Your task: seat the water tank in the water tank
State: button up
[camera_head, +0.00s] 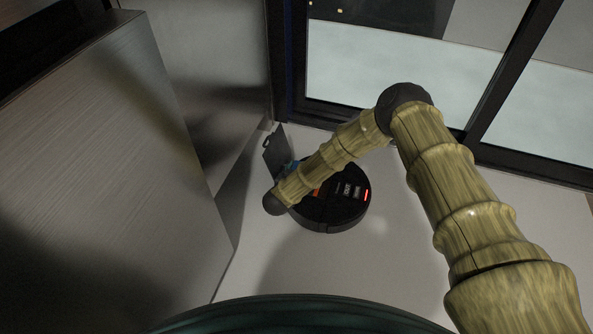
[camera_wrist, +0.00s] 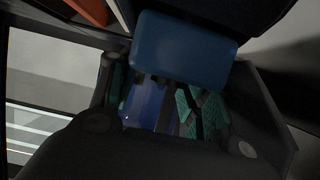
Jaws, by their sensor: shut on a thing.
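A black round robot vacuum (camera_head: 338,213) lies on the floor in the head view, with a dark flap (camera_head: 277,150) standing up at its far left edge. In the wrist view, my gripper (camera_wrist: 175,108) is shut on the blue water tank (camera_wrist: 183,48). The tank's rounded blue block shows at the top middle, and a darker blue part shows below it, between the dark finger parts. In the head view, a small bit of blue shows beside my forearm near the flap; my forearm hides most of it. I cannot tell whether the tank touches the vacuum.
A brushed metal panel (camera_head: 110,180) stands close on the left. A dark-framed glass door or window (camera_head: 400,75) runs along the back. Pale floor (camera_head: 390,270) is clear in front and to the right of the vacuum. The wrist view is dark.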

jog(key=shift+f, duration=0.35)
jog(key=o, duration=1.4)
jog(key=shift+s, duration=0.1)
jog(key=shift+s, duration=0.1)
jog(key=v, duration=1.1)
jog(key=shift+s+a+r, duration=0.15)
jog(key=shift+s+r, duration=0.1)
jog(key=shift+r, duration=0.05)
